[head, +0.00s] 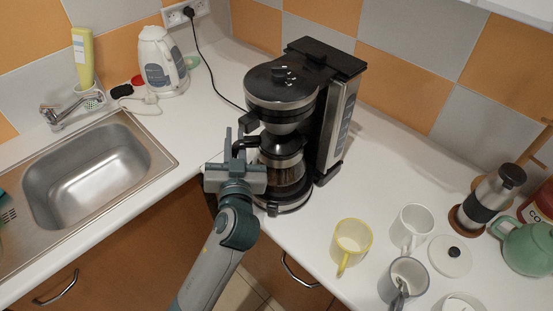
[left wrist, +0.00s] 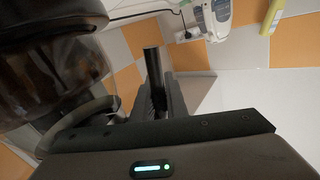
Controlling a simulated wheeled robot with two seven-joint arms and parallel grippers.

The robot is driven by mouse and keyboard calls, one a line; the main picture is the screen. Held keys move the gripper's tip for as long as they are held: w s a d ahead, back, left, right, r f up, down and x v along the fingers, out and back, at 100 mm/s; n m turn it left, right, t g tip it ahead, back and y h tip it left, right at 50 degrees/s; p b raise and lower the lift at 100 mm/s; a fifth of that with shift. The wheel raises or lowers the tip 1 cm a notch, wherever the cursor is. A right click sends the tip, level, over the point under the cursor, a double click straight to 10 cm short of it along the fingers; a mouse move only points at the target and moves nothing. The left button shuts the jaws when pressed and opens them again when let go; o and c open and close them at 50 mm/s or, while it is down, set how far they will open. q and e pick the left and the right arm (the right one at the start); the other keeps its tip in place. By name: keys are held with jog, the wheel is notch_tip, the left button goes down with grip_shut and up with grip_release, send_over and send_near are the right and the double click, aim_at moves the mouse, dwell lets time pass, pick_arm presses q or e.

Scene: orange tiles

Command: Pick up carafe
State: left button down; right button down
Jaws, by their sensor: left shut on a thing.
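The glass carafe (head: 284,166) with dark contents sits in the black and silver coffee maker (head: 318,110), under its filter basket and on its round base plate. Its black handle (head: 246,143) points left toward my left gripper (head: 235,147). My left gripper is shut on the handle, with its fingers pointing to the back. In the left wrist view the dark carafe body (left wrist: 45,60) fills the upper left and the handle (left wrist: 80,114) curves toward the fingers (left wrist: 160,88). The exact grip point is partly hidden. My right gripper is not in view.
A sink (head: 95,168) lies left, with a white kettle (head: 162,62) behind it. Right of the coffee maker stand a yellow mug (head: 351,243), a white mug (head: 412,228), a grey mug (head: 404,281) and a green teapot (head: 527,246). A power cord runs behind the machine.

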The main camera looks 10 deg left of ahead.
pick_arm(q)
jog(key=shift+r, duration=0.1)
dwell(0.3)
jog(key=shift+w+r, duration=0.1)
jog(key=shift+r, duration=0.1)
